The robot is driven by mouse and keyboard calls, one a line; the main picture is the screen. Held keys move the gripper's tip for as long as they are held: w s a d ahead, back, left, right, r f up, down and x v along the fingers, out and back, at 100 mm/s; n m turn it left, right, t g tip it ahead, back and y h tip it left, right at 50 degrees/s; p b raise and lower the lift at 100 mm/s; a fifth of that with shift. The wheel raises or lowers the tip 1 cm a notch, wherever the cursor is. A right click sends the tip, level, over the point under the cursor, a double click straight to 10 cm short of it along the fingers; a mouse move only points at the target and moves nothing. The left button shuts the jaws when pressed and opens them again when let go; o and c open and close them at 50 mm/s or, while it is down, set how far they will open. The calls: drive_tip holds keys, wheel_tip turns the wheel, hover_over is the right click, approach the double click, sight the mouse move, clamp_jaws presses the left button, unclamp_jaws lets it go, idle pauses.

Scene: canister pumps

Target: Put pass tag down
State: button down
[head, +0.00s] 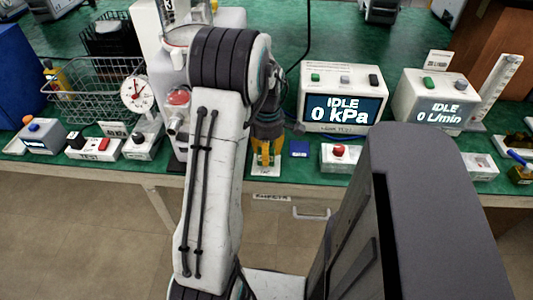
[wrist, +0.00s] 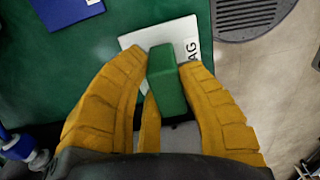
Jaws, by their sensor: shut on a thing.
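My gripper (head: 265,158) points down at the front edge of the green bench, left of the IDLE 0 kPa box. In the wrist view its yellow fingers (wrist: 168,85) are shut on a green block, which I take to be the pass tag (wrist: 167,80). A white plate (wrist: 135,39) with letters ending in "AG" lies under the block; it also shows in the head view (head: 266,172). I cannot tell whether block and plate touch. The fingers hide part of both.
A blue square (head: 299,148) lies just right of my gripper. A red-button box (head: 340,157) and the kPa display box (head: 343,101) stand further right. A wire basket (head: 90,92) and dial (head: 137,94) stand left. The bench's front edge is close.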

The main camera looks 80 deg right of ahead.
drive_tip(key=shift+f, duration=0.25)
drive_tip(key=c, duration=0.9)
unclamp_jaws()
drive_tip(key=shift+r, duration=0.15)
drive_tip(key=r+p, duration=0.1)
drive_tip(key=r, duration=1.1)
drive_tip(key=shift+d+p, duration=0.2)
drive_tip(key=shift+p, duration=0.1)
